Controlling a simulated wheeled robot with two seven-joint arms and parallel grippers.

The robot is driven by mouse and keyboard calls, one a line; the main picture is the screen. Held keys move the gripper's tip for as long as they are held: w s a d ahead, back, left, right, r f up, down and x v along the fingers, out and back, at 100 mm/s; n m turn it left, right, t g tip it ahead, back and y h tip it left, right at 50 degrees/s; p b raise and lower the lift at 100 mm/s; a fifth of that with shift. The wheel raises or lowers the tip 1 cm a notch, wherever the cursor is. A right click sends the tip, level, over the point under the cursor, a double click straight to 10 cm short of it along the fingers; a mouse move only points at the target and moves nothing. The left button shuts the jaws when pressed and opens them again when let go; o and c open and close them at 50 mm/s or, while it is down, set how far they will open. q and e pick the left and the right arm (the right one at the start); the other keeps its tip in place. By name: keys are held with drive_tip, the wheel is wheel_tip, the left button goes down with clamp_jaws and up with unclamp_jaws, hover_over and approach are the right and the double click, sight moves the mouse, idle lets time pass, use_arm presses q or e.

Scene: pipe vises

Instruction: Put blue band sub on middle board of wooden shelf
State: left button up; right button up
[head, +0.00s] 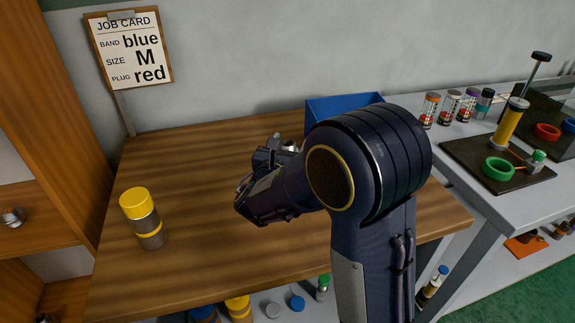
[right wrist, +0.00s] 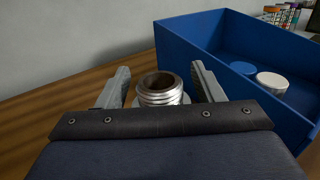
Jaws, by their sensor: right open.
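A metal sub with a threaded, open top (right wrist: 163,98) stands upright on the wooden table in the right wrist view. Its band is hidden, so its colour cannot be told. My right gripper (right wrist: 160,72) is open, with one finger on each side of the sub. In the head view the gripper (head: 277,151) is over the back of the table, partly hidden by my own arm. The wooden shelf (head: 38,195) stands at the left, with a small metal part (head: 13,217) on one board. A job card (head: 132,48) reads band blue, size M, plug red. My left gripper is out of view.
A blue bin (right wrist: 215,55) holding a blue cap (right wrist: 243,68) and a white cap (right wrist: 272,82) stands close right of the gripper. A yellow-capped cylinder (head: 145,218) stands on the table's left (head: 200,275). A grey bench (head: 470,190) with tools is at the right.

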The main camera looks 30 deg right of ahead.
drive_tip(key=shift+w+d, duration=0.1)
clamp_jaws()
idle(0.4)
drive_tip(key=shift+r, duration=0.15)
